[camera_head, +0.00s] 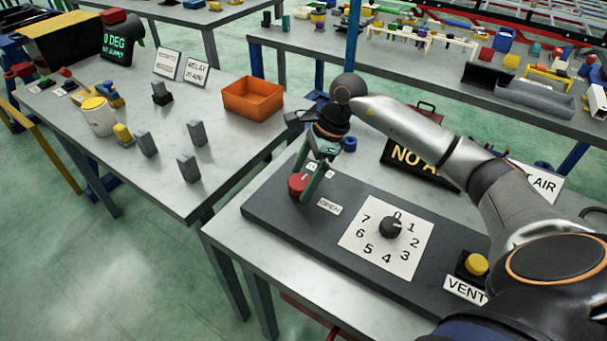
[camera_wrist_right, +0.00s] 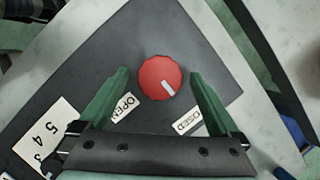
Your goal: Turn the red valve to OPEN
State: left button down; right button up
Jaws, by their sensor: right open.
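The red valve (camera_head: 297,184) is a round scalloped knob on the left end of the dark panel (camera_head: 270,212). It shows whole in the right wrist view (camera_wrist_right: 158,72), its white mark pointing down-right toward the CLOSED label (camera_wrist_right: 187,122). The OPEN label (camera_head: 329,206) lies on the other side, at lower left in the wrist view (camera_wrist_right: 124,107). My right gripper (camera_head: 305,177) points down over the valve. Its green fingers are open, one on each side of the knob, with gaps visible in the wrist view. Whether the tips reach knob height is unclear. My left gripper is out of view.
On the same panel are a numbered dial (camera_head: 391,227) and a yellow VENT button (camera_head: 477,264). A table at left holds an orange bin (camera_head: 252,98) and several grey blocks.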

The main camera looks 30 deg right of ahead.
jog(key=c, duration=1.4)
jog(key=shift+o, duration=0.2)
